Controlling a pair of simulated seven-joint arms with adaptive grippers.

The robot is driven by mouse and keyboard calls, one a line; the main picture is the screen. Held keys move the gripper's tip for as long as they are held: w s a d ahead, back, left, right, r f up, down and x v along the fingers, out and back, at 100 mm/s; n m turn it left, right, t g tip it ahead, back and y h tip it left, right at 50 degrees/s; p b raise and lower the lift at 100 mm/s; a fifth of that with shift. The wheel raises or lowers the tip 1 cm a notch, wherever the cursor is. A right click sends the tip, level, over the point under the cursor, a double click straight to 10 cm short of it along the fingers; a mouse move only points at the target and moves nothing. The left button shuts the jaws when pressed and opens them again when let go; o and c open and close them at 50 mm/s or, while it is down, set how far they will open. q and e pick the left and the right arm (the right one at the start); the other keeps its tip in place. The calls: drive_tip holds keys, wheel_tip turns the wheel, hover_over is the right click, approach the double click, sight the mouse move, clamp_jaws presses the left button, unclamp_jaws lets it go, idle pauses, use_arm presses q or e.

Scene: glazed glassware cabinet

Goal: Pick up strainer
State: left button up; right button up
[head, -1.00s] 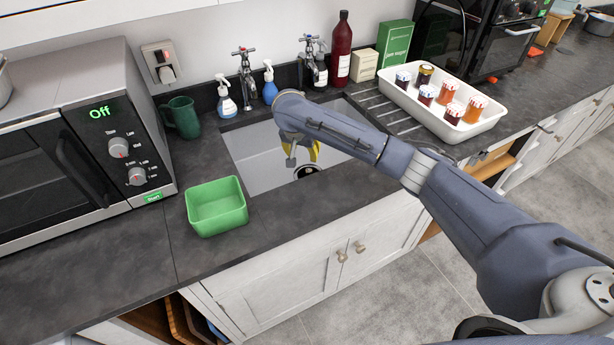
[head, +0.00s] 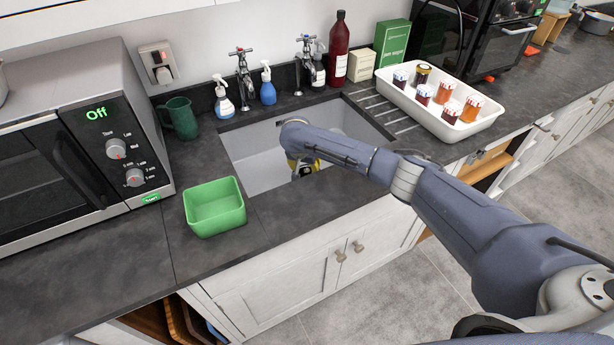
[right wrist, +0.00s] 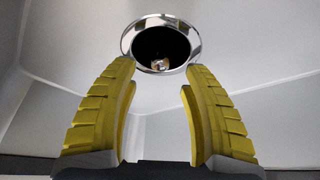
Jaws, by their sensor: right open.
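In the right wrist view, a round chrome-rimmed fitting (right wrist: 127,43) with a dark centre is set in the pale sink floor. A small bright knob-like piece (right wrist: 160,65) shows inside it; this looks like the strainer in the drain, but its body is too dark to make out. My right gripper (right wrist: 160,68) has its two yellow fingers apart and empty, pointing at the fitting's near edge. In the head view, my right gripper (head: 304,170) is down in the sink, mostly hidden by my wrist, and the fitting is hidden too. My left gripper is not in view.
The sink (head: 250,165) has walls around my right gripper. A green tub (head: 215,208) stands on the counter at its front left. Taps (head: 241,70) and spray bottles (head: 223,100) line the back. A white tray (head: 455,128) of jars sits to the right.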

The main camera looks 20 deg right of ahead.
sight(307, 170)
drive_tip(key=shift+x, duration=2.25)
clamp_jaws()
